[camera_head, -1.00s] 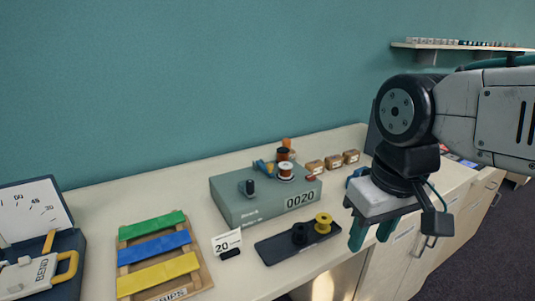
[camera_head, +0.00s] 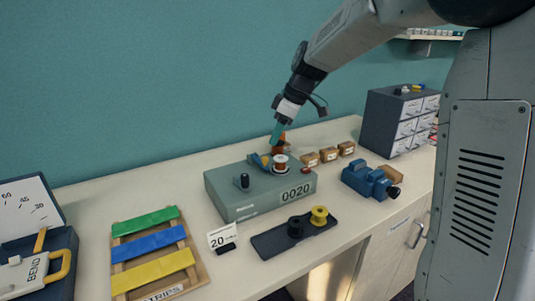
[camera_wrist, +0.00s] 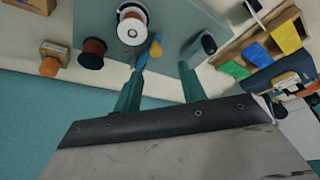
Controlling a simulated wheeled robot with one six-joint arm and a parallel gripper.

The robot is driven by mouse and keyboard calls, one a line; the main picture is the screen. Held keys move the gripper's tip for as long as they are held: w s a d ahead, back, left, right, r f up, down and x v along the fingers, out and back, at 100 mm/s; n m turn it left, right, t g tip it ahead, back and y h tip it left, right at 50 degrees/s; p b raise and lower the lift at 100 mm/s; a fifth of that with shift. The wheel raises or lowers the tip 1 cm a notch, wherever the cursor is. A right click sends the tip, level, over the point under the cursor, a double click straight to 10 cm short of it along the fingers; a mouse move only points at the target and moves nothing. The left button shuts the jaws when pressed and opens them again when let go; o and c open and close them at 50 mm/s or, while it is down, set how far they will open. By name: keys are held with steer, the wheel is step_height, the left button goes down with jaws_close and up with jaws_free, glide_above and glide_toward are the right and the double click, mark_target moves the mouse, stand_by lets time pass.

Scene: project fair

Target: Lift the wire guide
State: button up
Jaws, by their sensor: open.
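The grey-green winder box (camera_head: 250,205) marked 0020 stands on the counter. On its top is a small blue part with a yellow end (camera_head: 262,162), which looks like the wire guide. In the wrist view its yellow end (camera_wrist: 155,48) lies between the lines of my two fingers, just past the tips. A white-flanged copper spool (camera_head: 281,161) is beside it, also in the wrist view (camera_wrist: 131,28). My gripper (camera_head: 276,136) is open and empty above the back of the box, pointing down. It also shows in the wrist view (camera_wrist: 163,80).
A brown spool (camera_wrist: 93,50) stands near my left finger in the wrist view. A black tray (camera_head: 270,240) with two spools, a blue device (camera_head: 370,181) and a drawer cabinet (camera_head: 385,125) share the counter.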

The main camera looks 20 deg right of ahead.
mark_target(267, 158)
steer(key=x, duration=0.5)
steer(key=w+x, duration=0.1)
steer(key=x, duration=0.2)
steer(key=shift+f, duration=0.15)
jaws_close()
